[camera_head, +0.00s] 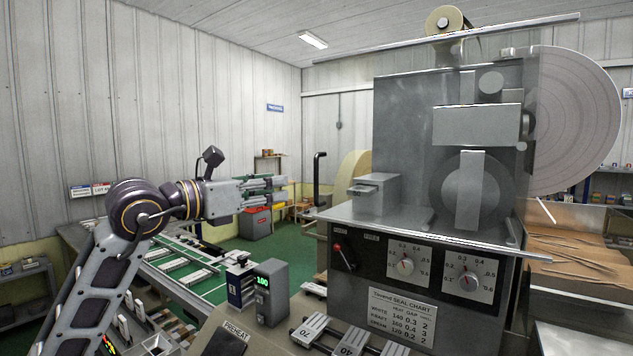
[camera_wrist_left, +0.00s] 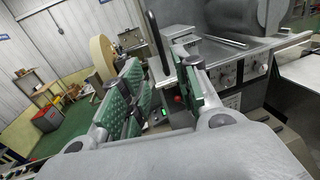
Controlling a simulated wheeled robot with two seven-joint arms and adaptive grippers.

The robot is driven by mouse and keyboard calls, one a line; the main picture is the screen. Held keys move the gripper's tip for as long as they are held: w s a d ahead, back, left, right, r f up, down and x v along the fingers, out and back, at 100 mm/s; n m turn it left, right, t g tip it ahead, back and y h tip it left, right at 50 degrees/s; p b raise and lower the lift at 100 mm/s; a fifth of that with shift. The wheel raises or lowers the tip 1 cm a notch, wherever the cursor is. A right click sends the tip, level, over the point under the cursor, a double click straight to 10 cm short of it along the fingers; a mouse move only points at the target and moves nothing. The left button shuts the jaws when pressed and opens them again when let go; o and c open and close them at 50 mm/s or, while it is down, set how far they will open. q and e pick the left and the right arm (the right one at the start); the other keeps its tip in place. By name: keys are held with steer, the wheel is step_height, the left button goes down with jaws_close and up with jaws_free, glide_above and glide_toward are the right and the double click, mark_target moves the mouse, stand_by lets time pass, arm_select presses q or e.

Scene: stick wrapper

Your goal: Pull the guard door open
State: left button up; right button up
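The guard door (camera_head: 380,49) seems to be a clear panel in front of the wrapping machine; its top rail shows, but the pane is hard to make out. Its upright black handle (camera_head: 318,180) stands at the left end, and the door looks shut. My left gripper (camera_head: 284,190) is open and empty, just left of the handle and pointing at it. In the left wrist view, the handle (camera_wrist_left: 158,42) shows between the two green-padded fingers (camera_wrist_left: 160,88), seemingly beyond their tips. I cannot tell the exact distance. My right gripper is not in view.
The machine's front panel (camera_head: 425,280) has two dials and a red-knobbed lever (camera_head: 338,247). A small box with a green display (camera_head: 271,290) stands below the gripper. A conveyor (camera_head: 185,270) runs at the left. Green floor (camera_head: 285,245) is open behind.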

mark_target(315, 181)
arm_select(q)
steer(key=p+x, duration=0.3)
steer(key=x, duration=0.8)
steer(key=shift+w+d, duration=0.15)
steer(key=shift+d, duration=0.05)
steer(key=shift+p+x, duration=0.35)
steer(key=shift+x, duration=0.6)
steer(key=c, duration=0.6)
jaws_close()
